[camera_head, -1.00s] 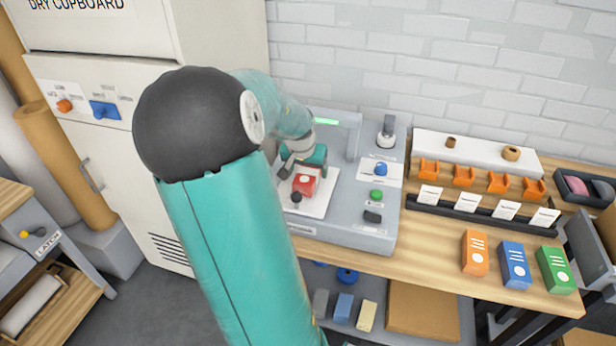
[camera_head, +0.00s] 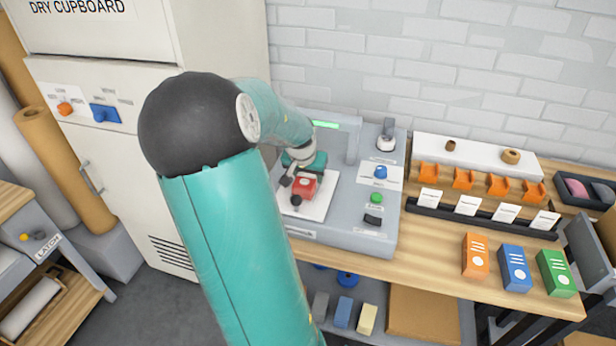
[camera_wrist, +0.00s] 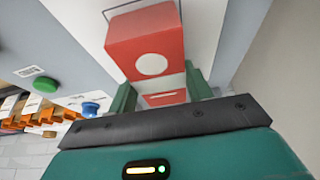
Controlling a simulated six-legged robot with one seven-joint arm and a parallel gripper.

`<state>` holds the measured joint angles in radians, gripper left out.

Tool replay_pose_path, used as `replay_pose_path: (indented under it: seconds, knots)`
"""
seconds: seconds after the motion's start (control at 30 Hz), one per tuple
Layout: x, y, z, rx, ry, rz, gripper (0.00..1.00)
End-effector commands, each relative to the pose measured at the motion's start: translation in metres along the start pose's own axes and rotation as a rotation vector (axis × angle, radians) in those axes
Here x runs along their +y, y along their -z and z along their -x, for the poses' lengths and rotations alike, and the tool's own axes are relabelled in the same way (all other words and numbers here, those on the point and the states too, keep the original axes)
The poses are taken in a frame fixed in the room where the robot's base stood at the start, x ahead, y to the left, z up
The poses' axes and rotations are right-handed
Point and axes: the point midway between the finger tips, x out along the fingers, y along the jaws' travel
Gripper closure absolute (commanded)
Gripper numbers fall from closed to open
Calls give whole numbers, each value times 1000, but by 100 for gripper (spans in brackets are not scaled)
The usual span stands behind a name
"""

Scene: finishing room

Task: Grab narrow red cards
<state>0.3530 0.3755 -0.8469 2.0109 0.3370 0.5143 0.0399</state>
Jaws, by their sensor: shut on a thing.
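The red card pack (camera_head: 304,187) stands on the white plate (camera_head: 318,207) of the grey bench machine. It is a narrow red box with a white dot, seen close up in the wrist view (camera_wrist: 146,42). My gripper (camera_head: 303,180) is over it from above. In the wrist view its two green fingers (camera_wrist: 160,92) lie on either side of the red pack and are shut on it. The pack's far side and underside are hidden. I cannot tell whether its base still touches the plate.
The machine has a blue knob (camera_head: 380,172), a green button (camera_head: 377,197) and a black switch (camera_head: 373,220). Orange, blue (camera_head: 514,268) and green packs stand on the bench at right, before orange holders (camera_head: 463,179).

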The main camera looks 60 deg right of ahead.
Motion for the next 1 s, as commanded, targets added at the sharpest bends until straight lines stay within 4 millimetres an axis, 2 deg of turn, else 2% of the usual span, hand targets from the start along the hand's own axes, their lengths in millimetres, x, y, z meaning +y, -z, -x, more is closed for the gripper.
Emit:
replay_pose_path:
  seconds: [0.17, 0.3, 0.7, 1.0]
  knots:
    - [-1, 6, 12, 3, 3, 2, 83]
    - [-1, 13, 30, 3, 4, 1, 83]
    - [13, -3, 81, 1, 6, 2, 83]
    - [23, -14, 107, -2, 5, 1, 83]
